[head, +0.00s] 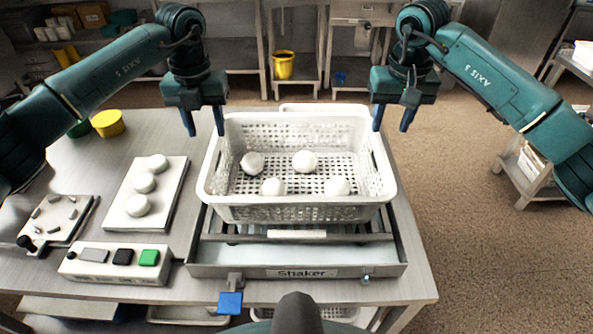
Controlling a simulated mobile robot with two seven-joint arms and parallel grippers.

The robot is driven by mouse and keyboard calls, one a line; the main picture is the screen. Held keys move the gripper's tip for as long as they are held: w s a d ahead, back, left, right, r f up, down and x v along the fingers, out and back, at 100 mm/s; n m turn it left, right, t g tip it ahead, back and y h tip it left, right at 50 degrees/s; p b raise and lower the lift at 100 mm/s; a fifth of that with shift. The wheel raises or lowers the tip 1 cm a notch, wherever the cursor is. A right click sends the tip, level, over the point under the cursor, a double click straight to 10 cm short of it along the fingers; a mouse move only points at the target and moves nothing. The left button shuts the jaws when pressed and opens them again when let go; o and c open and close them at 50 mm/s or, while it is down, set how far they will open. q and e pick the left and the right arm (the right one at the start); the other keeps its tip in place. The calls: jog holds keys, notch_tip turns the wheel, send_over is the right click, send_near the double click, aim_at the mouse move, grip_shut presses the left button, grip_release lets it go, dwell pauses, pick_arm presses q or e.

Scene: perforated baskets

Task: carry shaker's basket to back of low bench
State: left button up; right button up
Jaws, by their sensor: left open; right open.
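A white perforated basket (299,214) sits on the metal shaker (215,270), whose front plate reads "Shaker". Several white round balls, such as one ball (305,161), lie on the basket's floor. My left gripper (204,130) is open and empty just beyond the basket's back left corner, pointing down. My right gripper (391,127) is open and empty near the basket's back right corner, also pointing down. Neither gripper visibly holds the basket.
On the table (82,158) left of the shaker are a white board (170,190) with white balls, a button box (115,279), a small plate (75,205) and a yellow cup (107,123). A blue-ended lever (230,302) juts out in front. The floor at right is open.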

aim_at(212, 150)
pick_arm(q)
notch_tip(212, 150, down, 8)
jog(key=shift+r, duration=0.1)
pick_arm(e)
jog(key=f, duration=0.5)
jog(key=w+f, duration=0.1)
jog(key=f, duration=0.1)
jog(key=shift+f, duration=0.35)
pick_arm(q)
jog(key=shift+c, duration=0.5)
pick_arm(e)
jog(key=shift+c, duration=0.4)
pick_arm(q)
grip_shut()
pick_arm(e)
grip_shut()
pick_arm(q)
jog(key=shift+w+r, duration=0.1)
pick_arm(e)
jog(key=shift+r, duration=0.1)
